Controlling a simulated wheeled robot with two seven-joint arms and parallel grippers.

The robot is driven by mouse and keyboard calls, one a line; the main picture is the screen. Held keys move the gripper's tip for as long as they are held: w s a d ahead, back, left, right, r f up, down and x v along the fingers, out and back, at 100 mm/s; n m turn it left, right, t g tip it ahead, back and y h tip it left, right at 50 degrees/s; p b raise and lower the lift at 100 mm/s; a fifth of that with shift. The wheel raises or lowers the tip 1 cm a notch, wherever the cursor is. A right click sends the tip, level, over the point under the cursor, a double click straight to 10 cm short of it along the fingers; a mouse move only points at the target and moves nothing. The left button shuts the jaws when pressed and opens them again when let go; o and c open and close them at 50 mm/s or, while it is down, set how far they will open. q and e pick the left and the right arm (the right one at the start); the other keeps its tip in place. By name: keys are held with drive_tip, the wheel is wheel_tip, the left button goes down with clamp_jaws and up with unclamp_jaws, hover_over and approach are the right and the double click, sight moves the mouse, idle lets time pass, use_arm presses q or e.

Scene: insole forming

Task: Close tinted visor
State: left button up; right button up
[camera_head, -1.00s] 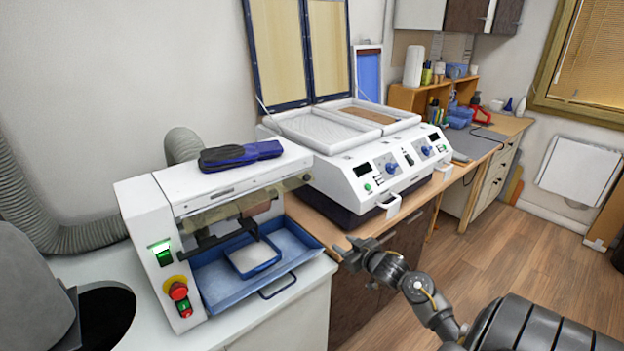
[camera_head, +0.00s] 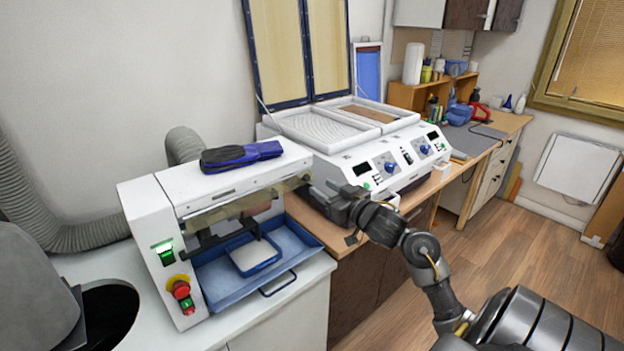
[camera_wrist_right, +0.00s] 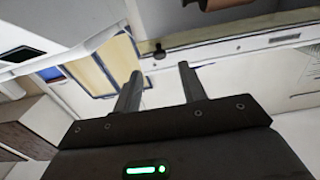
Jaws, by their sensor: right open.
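The tinted visor (camera_head: 235,208) is a brownish see-through strip across the front of the white press (camera_head: 150,220). It is raised above the opening over the blue tray (camera_head: 215,290). My right gripper (camera_head: 318,190) is close to the visor's right end, at the front corner of the bigger white machine. I cannot tell whether it touches the visor. In the right wrist view its two fingers (camera_wrist_right: 160,85) are apart with nothing held between them. A pale edge with a small dark knob (camera_wrist_right: 159,51) shows beyond the fingertips. My left gripper is not in view.
The bigger white machine (camera_head: 385,165) with open lids stands behind and right of my right gripper. A blue-black pouch (camera_head: 240,155) lies on the press. The press's side has a red stop button (camera_head: 181,290). A grey hose (camera_head: 75,230) runs behind. The floor is clear at right.

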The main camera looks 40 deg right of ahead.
sight(309, 179)
drive_tip(key=w+p, duration=0.1)
drive_tip(key=w, duration=0.5)
drive_tip(key=shift+d, duration=0.1)
drive_tip(key=shift+c, duration=0.3)
